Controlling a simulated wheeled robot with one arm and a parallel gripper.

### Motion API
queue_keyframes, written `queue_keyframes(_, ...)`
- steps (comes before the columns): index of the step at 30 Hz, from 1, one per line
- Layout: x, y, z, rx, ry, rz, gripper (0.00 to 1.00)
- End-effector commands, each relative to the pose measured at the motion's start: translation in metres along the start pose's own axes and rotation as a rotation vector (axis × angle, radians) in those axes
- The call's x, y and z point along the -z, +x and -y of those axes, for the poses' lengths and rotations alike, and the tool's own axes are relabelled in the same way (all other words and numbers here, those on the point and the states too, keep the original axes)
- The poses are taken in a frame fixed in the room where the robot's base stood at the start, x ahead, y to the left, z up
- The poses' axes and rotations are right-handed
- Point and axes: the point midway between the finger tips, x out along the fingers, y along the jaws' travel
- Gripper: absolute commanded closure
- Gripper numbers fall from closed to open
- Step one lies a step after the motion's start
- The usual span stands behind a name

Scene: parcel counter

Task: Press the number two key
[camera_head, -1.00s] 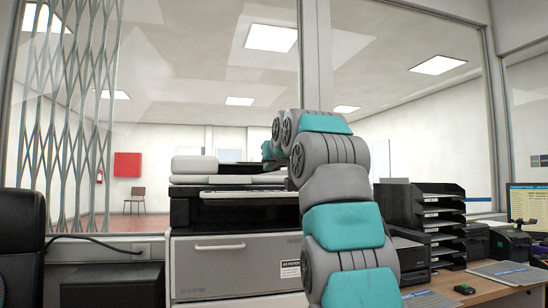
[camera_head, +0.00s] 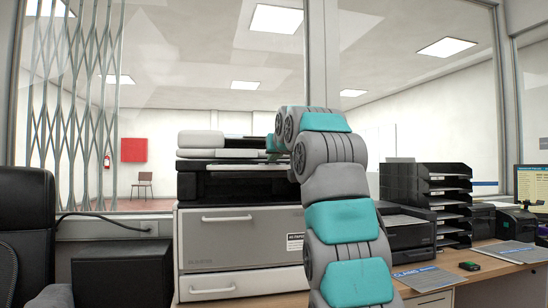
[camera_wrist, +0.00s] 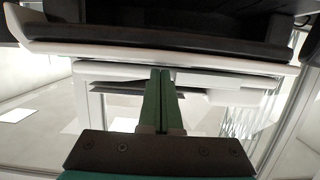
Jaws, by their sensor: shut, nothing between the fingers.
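The number two key cannot be made out in either view. A grey and white copier (camera_head: 242,240) with a dark middle section and a white top stands at the centre of the head view, partly behind my arm. In the wrist view my gripper (camera_wrist: 162,72) shows as two green fingers pressed together, with nothing between them. The fingers point toward a pale, layered machine body (camera_wrist: 215,78), seemingly the copier. I cannot tell whether they touch it.
A black chair (camera_head: 28,225) and dark box (camera_head: 122,275) stand left of the copier. On the right, the wooden desk (camera_head: 470,285) holds a black printer (camera_head: 407,235), a black letter tray stack (camera_head: 445,190) and a monitor (camera_head: 533,190). A glass partition stands behind.

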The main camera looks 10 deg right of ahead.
Motion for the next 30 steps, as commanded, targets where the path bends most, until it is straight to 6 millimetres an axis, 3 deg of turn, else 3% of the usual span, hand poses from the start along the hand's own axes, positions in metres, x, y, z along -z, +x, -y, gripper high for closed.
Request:
queue_keyframes(23, -0.021, 0.007, 0.0, 0.001, 0.0, 0.012, 1.0)
queue_keyframes(30, -0.003, -0.003, 0.002, 0.002, 0.0, 0.011, 1.0)
